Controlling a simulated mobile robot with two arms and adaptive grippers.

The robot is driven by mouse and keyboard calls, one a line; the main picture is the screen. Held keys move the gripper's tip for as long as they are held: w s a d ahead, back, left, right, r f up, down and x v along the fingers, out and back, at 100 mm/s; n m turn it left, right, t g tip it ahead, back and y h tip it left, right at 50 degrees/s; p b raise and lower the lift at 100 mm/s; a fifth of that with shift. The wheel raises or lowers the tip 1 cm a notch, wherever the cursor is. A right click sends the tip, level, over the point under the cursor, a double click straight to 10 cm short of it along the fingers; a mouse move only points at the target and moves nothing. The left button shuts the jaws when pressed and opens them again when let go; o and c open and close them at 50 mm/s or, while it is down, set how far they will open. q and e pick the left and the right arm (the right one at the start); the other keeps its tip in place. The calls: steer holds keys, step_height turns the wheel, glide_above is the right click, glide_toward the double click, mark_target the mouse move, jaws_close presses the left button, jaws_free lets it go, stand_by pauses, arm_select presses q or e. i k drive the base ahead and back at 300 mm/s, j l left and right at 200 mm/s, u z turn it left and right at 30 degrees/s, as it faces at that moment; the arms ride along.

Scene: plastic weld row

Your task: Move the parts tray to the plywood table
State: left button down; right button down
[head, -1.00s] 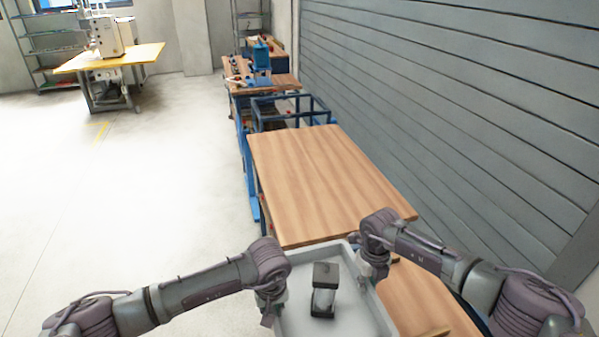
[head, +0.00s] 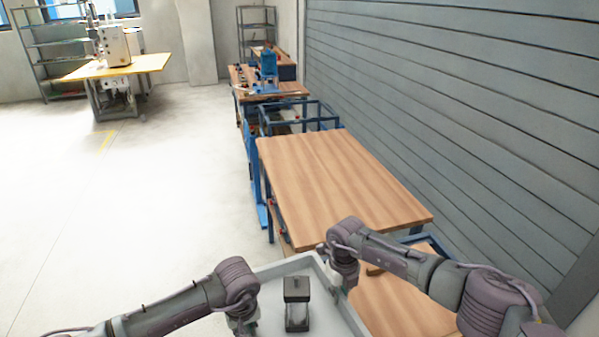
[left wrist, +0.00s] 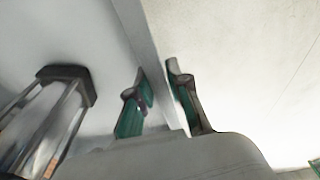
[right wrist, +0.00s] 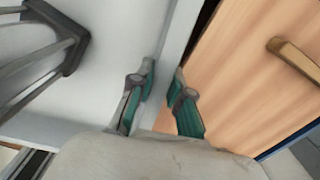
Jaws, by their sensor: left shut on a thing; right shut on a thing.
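The grey parts tray (head: 268,318) is at the bottom middle of the head view, with a black-and-clear block-like part (head: 297,290) standing in it. My left gripper (head: 241,322) is shut on the tray's left wall; the left wrist view shows its fingers (left wrist: 160,95) either side of that wall. My right gripper (head: 344,280) is shut on the right wall, and its fingers (right wrist: 164,90) straddle it in the right wrist view. A yellowish wood-topped table (head: 150,63) bearing a white machine stands far left; I cannot tell for certain whether it is the plywood one.
An empty brown wood-topped table (head: 340,180) stands just beyond the tray. Another wood top (head: 395,305) lies right beside it. Blue frames (head: 300,115) and a further bench stand behind, along the grey slatted wall (head: 440,100). The pale floor (head: 100,210) on the left is open.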

mark_target(308, 152)
steer(key=u, duration=1.25)
steer(key=i+j+u, duration=0.1)
steer(key=u, duration=0.2)
steer(key=i+u, duration=0.3)
steer(key=i+l+z, duration=0.1)
steer(key=i+z, duration=0.6)
steer(key=i, duration=0.15)
steer(key=i+j+z, duration=0.2)
steer(key=i+z, duration=0.2)
steer(key=i+j+z, duration=0.1)
steer(key=i+z, duration=0.3)
steer(key=i, duration=0.8)
steer(key=i+z, duration=0.5)
steer(key=i+j+z, duration=0.15)
steer(key=i+z, duration=0.8)
steer(key=z, duration=0.3)
steer(key=i+j+z, duration=0.15)
steer(key=z, duration=0.2)
steer(key=i, duration=0.1)
